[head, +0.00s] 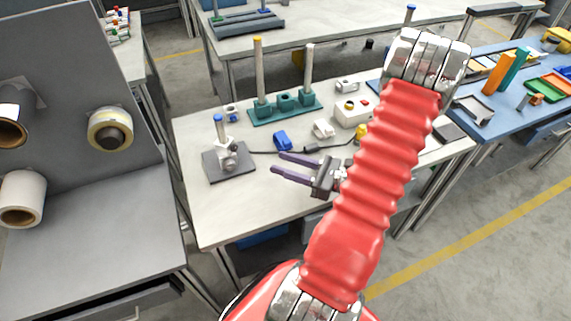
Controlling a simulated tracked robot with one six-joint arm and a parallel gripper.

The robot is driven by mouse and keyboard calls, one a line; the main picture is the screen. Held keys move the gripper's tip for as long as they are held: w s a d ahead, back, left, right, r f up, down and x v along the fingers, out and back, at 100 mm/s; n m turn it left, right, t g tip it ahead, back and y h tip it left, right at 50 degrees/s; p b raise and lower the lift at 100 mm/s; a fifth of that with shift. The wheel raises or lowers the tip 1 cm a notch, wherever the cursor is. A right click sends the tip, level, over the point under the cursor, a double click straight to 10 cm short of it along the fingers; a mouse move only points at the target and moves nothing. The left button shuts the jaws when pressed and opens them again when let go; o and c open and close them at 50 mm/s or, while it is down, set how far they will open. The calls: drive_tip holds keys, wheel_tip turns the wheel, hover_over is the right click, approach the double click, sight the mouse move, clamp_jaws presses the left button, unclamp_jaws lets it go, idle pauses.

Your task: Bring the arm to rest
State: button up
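My red arm rises from the lower middle of the head view to a silver joint at the upper right. My gripper (277,162) shows left of the arm, in front of the white worktable (215,222). Its two dark purple fingers point left with a gap between them, and nothing shows in the gap. The gripper appears to be above the tabletop; its exact height cannot be told. The forearm behind the red link is largely hidden.
A grey stand with a silver fixture (229,160) is left of the gripper. A blue block (282,140) and a teal base with posts (284,106) lie beyond it. A grey bench with rolls (110,130) stands at left, a blue table (495,118) at right.

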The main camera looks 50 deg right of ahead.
drive_tip(key=shift+f, duration=0.15)
drive_tip(key=s+a+f+n+g+y, duration=0.1)
drive_tip(key=a, duration=0.1)
drive_tip(key=s+a+f+n+g+y, duration=0.2)
drive_tip(key=a+g, duration=0.1)
drive_tip(key=shift+a+f+n, duration=0.15)
drive_tip(key=shift+a+n, duration=0.2)
drive_tip(key=shift+n, duration=0.05)
drive_tip(key=s+a+n+g, duration=0.1)
drive_tip(key=a+n+g, duration=0.1)
drive_tip(key=s+a+n+g, duration=0.1)
drive_tip(key=a+n+g, duration=0.1)
drive_tip(key=n+g, duration=0.1)
drive_tip(key=s+a+r+n+g+y, duration=0.1)
drive_tip(key=a+n+g, duration=0.1)
drive_tip(key=n, duration=0.1)
drive_tip(key=shift+s+a+g, duration=0.3)
drive_tip(key=shift+g, duration=0.1)
drive_tip(key=w+a+r+n+h, duration=0.2)
drive_tip(key=a+r+n+h, duration=0.3)
drive_tip(key=r+n, duration=0.5)
drive_tip(key=w+a+r+n+h, duration=0.1)
drive_tip(key=a+r+n+h, duration=0.3)
drive_tip(key=a+r+n, duration=0.6)
wheel_tip(320, 180, up, 2)
drive_tip(key=shift+w+a+r+n+h, duration=0.2)
drive_tip(key=shift+w+n+h, duration=0.2)
drive_tip(key=shift+n, duration=0.4)
